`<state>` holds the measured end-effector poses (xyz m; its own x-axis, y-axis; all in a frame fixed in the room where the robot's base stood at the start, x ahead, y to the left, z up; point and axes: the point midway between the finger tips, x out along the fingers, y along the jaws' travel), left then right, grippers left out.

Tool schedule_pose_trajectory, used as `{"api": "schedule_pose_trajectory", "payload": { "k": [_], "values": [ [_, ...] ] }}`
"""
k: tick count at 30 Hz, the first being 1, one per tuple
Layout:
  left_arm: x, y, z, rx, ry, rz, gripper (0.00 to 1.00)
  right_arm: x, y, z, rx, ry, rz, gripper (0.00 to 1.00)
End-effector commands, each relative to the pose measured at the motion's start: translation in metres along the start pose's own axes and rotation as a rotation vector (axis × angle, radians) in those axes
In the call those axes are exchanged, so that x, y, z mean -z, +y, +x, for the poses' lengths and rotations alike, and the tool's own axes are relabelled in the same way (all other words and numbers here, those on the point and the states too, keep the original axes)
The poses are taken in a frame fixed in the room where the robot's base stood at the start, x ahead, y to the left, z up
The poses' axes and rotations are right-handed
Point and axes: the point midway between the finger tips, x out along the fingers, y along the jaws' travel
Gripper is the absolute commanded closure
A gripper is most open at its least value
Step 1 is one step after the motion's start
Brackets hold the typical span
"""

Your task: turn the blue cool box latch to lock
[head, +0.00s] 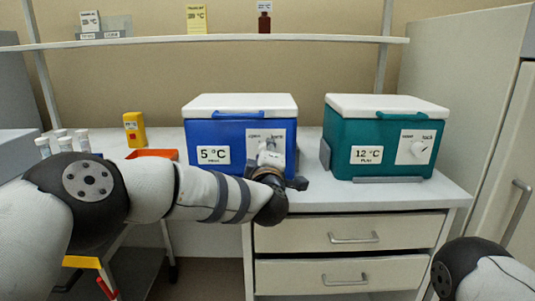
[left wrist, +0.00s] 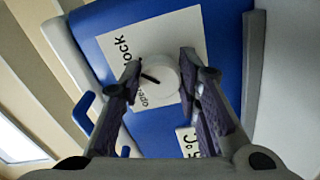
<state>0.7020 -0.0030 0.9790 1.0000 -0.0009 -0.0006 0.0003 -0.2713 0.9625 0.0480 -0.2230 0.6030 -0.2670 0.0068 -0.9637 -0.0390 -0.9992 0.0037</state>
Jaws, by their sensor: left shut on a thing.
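The blue cool box (head: 220,136) stands on the bench with its white lid on and a "5 °C" label on its front. Its white round latch knob (left wrist: 158,76) sits on a pale plate (left wrist: 150,45) marked "open" and "lock". A dark pointer line shows on the knob. My left gripper (head: 270,160) is at the front of this box and hides most of the knob in the head view. In the left wrist view its two fingers (left wrist: 160,68) are on either side of the knob, shut on it. My right gripper is out of view.
A teal cool box (head: 342,138) with a "12 °C" label and its own knob stands to the right. A yellow device (head: 134,129), an orange tray (head: 152,153) and several capped vials (head: 64,143) are at left. A shelf (head: 230,39) runs above.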

Motion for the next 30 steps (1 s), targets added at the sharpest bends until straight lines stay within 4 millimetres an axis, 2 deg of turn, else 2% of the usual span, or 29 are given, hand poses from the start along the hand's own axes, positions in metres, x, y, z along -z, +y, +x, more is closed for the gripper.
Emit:
{"api": "schedule_pose_trajectory", "payload": {
  "k": [10, 11, 13, 23, 26, 30],
  "values": [
    [0.0, 0.0, 0.0, -0.001, 0.0, 0.005, 0.97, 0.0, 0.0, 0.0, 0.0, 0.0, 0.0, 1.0],
    [0.0, 0.0, 0.0, -0.001, 0.0, 0.004, 0.65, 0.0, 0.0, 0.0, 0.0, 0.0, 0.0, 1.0],
    [0.0, 0.0, 0.0, -0.001, 0.0, 0.004, 0.49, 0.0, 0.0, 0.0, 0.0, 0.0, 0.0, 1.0],
    [0.0, 0.0, -0.002, 0.0, 0.0, 0.003, 0.49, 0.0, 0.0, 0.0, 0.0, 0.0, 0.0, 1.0],
    [0.0, 0.0, -0.012, 0.0, -0.001, 0.004, 0.49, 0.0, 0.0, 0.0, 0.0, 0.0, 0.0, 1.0],
    [0.0, 0.0, -0.043, 0.001, -0.004, 0.005, 0.49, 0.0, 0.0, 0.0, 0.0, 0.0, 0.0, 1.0]
  ]
}}
